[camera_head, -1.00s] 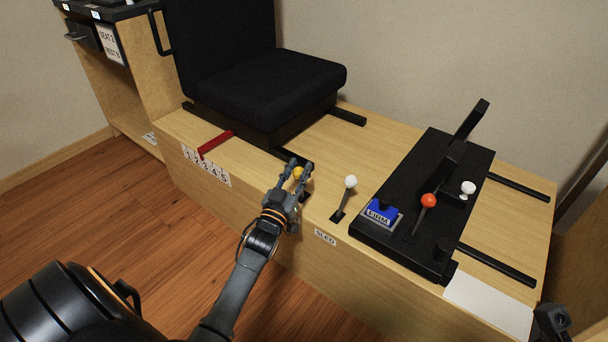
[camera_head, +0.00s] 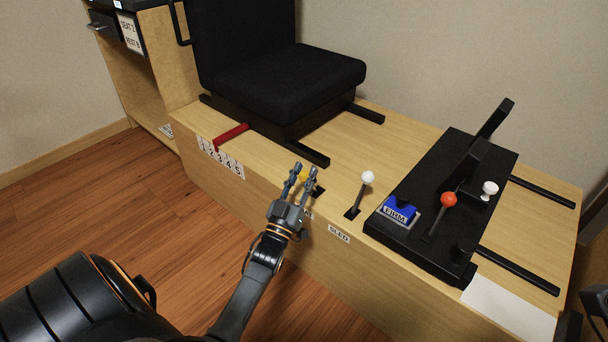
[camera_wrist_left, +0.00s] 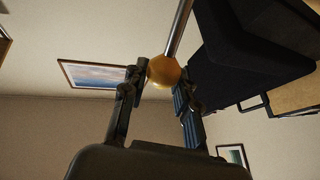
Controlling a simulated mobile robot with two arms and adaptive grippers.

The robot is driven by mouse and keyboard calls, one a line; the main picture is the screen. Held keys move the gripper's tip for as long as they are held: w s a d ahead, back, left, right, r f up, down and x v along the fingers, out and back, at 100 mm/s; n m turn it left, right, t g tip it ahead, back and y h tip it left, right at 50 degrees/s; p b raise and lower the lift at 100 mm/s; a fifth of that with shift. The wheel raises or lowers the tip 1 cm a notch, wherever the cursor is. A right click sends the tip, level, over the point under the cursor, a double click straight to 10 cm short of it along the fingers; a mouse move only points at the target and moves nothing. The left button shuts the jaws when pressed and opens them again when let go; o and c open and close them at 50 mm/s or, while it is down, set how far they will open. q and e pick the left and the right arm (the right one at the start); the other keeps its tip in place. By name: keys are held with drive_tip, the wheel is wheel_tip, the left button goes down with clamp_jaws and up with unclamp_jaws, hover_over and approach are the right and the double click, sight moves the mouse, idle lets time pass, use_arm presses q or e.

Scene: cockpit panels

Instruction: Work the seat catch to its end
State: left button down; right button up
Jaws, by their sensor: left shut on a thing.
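A lever with a yellow knob (camera_head: 302,178) stands in a slot on the wooden base, in front of the black seat (camera_head: 285,78). My left gripper (camera_head: 305,172) is shut on the knob, with a finger on each side. In the left wrist view the yellow knob (camera_wrist_left: 163,70) sits between the fingertips, with its metal rod running up. The fingers hide part of the lever, and the gripper covers most of its label. A red pointer (camera_head: 231,134) at the seat's side ends at the low end of a number scale (camera_head: 222,160).
A white-knobbed lever (camera_head: 367,178) marked SLED stands close to the right of the gripper. Further right, a black sled (camera_head: 420,235) carries a blue FIRM block (camera_head: 398,211), an orange-red knob (camera_head: 448,200) and a white knob (camera_head: 489,188). Floor is clear in front.

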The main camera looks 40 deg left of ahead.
use_arm(q)
drive_tip(key=shift+f, duration=0.25)
drive_tip(key=c, duration=1)
unclamp_jaws()
drive_tip(key=shift+s, duration=0.1)
drive_tip(key=shift+r, duration=0.1)
drive_tip(key=v, duration=1.2)
